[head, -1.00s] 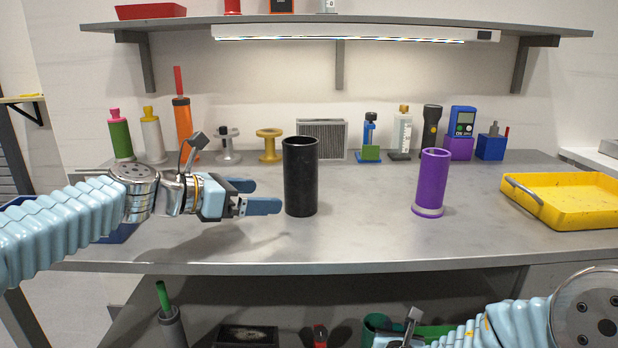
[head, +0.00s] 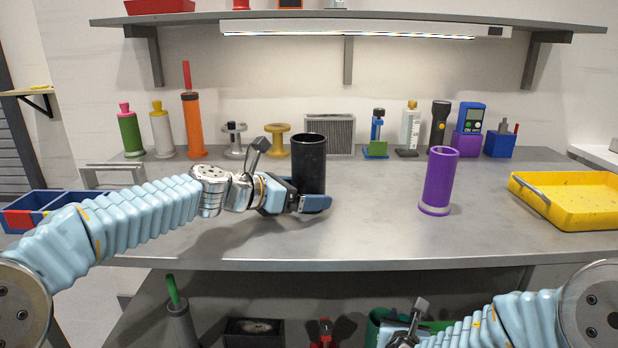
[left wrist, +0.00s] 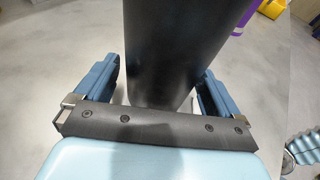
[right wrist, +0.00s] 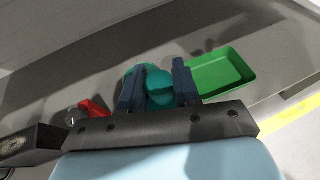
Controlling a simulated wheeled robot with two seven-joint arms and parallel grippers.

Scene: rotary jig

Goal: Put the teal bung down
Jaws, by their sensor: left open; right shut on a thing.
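My left gripper (head: 300,202) is open, with its fingers on either side of the lower part of the upright black cylinder (head: 310,160) on the bench. In the left wrist view the black cylinder (left wrist: 165,50) stands between the fingers, with small gaps beside it. My right gripper (right wrist: 157,80) is low, below bench height, and its fingers are shut on the teal bung (right wrist: 159,90). A round teal-green container (right wrist: 130,74) shows just behind the bung; I cannot tell whether they touch. In the head view the right fingers are hard to make out.
A purple cylinder (head: 439,182) and a yellow tray (head: 570,215) stand on the bench. A green tray (right wrist: 222,74) and a red item (right wrist: 94,108) lie near the right gripper on the lower shelf. Bench space between the black and purple cylinders is clear.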

